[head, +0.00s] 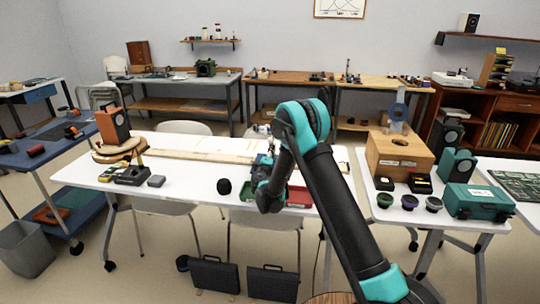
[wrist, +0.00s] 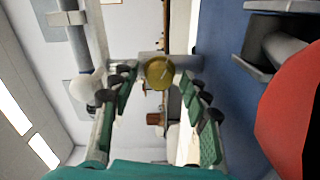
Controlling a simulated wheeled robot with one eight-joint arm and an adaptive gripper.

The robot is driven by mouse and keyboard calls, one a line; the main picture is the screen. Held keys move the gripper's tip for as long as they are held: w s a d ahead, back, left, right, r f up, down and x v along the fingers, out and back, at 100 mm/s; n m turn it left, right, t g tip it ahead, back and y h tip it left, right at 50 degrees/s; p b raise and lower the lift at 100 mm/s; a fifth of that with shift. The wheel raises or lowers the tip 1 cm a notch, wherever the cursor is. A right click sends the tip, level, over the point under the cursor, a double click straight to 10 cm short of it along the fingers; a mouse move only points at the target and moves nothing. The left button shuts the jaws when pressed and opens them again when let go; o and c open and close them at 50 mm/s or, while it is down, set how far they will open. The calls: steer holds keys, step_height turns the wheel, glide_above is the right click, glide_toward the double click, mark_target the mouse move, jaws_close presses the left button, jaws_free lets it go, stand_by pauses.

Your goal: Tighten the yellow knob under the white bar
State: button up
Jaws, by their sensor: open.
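The round yellow knob (wrist: 160,73) shows in the wrist view, just above the middle, in front of a pale grey-white piece (wrist: 149,58) that may be part of the white bar. My gripper (wrist: 157,88) has its two green-padded fingers spread, one on each side of the knob in the picture. I see a gap on both sides, and cannot tell how far the knob is beyond the fingertips. In the head view my arm reaches over the white table and its wrist hides the fingers; the knob cannot be made out there.
A second white table at right carries a wooden box (head: 400,158) and a teal case (head: 479,201). A large red shape (wrist: 290,110) fills the wrist view's right side.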

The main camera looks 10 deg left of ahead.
steer(key=shift+s, duration=0.1)
steer(key=s, duration=1.1)
steer(key=shift+s+a, duration=0.15)
steer(key=shift+s, duration=0.25)
steer(key=shift+s, duration=0.1)
